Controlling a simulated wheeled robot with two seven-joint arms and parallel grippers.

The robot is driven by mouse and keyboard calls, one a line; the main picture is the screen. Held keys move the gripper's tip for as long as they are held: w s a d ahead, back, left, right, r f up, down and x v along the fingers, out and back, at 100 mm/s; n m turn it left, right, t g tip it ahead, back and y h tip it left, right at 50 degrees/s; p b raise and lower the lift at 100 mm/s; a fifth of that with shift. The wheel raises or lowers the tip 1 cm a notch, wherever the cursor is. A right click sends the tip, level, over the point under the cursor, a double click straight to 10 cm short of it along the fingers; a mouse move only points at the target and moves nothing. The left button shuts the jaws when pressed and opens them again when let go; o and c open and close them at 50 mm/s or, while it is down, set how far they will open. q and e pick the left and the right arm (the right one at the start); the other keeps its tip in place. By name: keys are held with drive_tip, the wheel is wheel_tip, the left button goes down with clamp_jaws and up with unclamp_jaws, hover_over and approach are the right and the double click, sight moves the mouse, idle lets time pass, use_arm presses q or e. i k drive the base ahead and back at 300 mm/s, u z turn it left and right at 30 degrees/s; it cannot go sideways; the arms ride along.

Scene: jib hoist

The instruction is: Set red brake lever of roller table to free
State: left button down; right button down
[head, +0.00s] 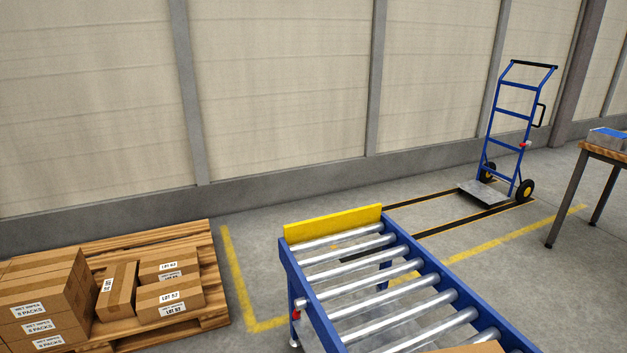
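The roller table (418,262) has a blue frame, bare steel rollers and a yellow end stop (333,222) at its far end. It stands at the lower middle of the head view and runs out of the bottom edge. A small red part (300,304), which looks like the brake lever, sits on the outer left side of the frame near the far left leg. It is too small to tell which way it is set. Neither of my grippers shows in this view.
A wooden pallet (205,245) with several cardboard boxes (166,298) lies at the left. A blue hand truck (515,125) stands at the back right, near a table (603,152). Yellow-marked floor (243,285) is clear between pallet and roller table. A cardboard box (475,348) shows at the bottom edge.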

sight(300, 303)
drive_tip(key=k, duration=0.3)
drive_tip(key=u, duration=0.95)
drive_tip(key=i, duration=1.2)
drive_tip(key=z, duration=1.15)
drive_tip(key=i, duration=0.6)
drive_tip(key=z, duration=0.6)
